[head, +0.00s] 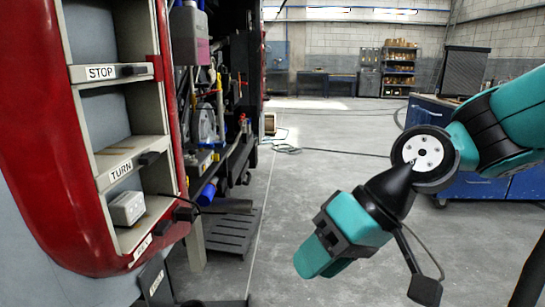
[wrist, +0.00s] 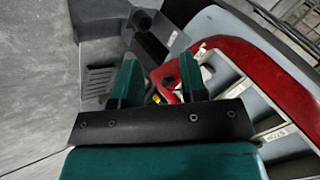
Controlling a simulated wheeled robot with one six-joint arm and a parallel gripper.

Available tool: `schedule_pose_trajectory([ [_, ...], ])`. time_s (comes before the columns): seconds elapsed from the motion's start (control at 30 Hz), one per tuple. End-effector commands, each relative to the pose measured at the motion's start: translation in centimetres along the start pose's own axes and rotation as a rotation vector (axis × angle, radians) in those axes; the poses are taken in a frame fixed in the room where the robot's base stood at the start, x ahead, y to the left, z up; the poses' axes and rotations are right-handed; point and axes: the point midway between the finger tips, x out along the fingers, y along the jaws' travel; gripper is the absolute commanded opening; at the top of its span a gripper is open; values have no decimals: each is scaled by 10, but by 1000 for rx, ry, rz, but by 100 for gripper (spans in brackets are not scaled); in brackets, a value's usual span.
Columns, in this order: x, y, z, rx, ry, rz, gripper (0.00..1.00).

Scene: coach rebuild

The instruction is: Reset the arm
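My arm reaches in from the right in the head view, with teal and black links bent downward. My gripper (head: 320,256) hangs over the open floor, pointing down and to the left, apart from the coach. In the wrist view its two teal fingers stand apart, and the gripper (wrist: 160,76) is open. Red, black and yellow parts show in the gap and seem to lie beyond the fingers. I see nothing clearly held.
The red coach corner (head: 40,120) stands at left, with labelled lamp shelves such as STOP (head: 101,73). A pale box (head: 127,207) sits on a lower shelf. A grey slatted piece (head: 226,230) lies beside the coach. A blue cabinet (head: 480,186) stands behind my arm.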

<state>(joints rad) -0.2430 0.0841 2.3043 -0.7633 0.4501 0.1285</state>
Motion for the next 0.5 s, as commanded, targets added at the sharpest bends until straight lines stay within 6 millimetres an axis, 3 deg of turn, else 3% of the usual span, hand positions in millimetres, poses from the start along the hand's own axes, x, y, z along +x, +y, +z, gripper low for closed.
schedule_pose_trajectory([
  [0.1, -20, 0, 42, -36, -52, 110, 39],
  [0.37, -50, 9, 120, -59, -154, 284, 39],
  [0.5, -81, -12, 107, -56, -161, 286, 39],
])
